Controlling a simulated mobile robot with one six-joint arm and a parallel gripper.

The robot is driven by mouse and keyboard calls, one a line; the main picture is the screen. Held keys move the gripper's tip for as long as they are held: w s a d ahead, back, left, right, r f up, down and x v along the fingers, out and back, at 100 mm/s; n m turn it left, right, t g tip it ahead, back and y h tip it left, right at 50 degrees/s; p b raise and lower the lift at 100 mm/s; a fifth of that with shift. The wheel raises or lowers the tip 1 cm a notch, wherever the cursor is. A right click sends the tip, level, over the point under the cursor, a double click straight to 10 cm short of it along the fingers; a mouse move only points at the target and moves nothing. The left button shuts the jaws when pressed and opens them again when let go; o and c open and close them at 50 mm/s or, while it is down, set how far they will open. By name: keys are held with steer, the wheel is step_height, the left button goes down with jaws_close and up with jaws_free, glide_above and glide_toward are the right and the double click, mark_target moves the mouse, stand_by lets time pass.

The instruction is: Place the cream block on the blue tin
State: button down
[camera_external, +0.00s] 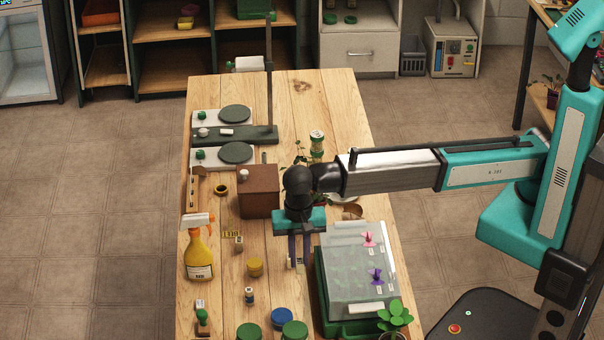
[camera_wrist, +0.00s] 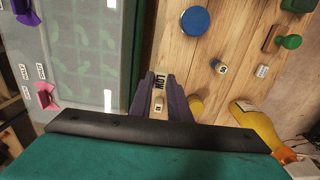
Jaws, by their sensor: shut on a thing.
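My gripper (camera_external: 297,262) points down above the table, just left of the lidded seedling tray. It also shows at the bottom of the wrist view (camera_wrist: 158,104), with its purple-grey fingers closed on the small cream block (camera_wrist: 158,108), which has a dark mark on its face. In the external view the block is too small to make out clearly between the fingertips. The blue tin (camera_external: 281,318) stands near the front of the table, apart from the gripper and nearer the camera. It shows as a blue disc in the wrist view (camera_wrist: 195,20), with nothing on top.
The seedling tray (camera_external: 334,327) with its clear lid stands close right of my gripper. A yellow tin (camera_external: 255,267), a small vial (camera_external: 249,296) and a spray bottle (camera_external: 199,254) stand to the left. Green tins (camera_external: 295,330) flank the blue tin. A brown box (camera_external: 258,195) stands behind.

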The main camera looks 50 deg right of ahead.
steer(key=s+a+r+b, duration=0.1)
steer(key=s+a+r, duration=0.2)
steer(key=a, duration=0.8)
steer(key=shift+r, duration=0.6)
steer(key=shift+s, duration=0.1)
steer(key=p, duration=0.2)
glide_above(282, 315)
steer(key=shift+f, duration=3.15)
steer(key=shift+f+p, duration=0.3)
steer(key=shift+f, duration=1.6)
steer(key=shift+f, duration=0.15)
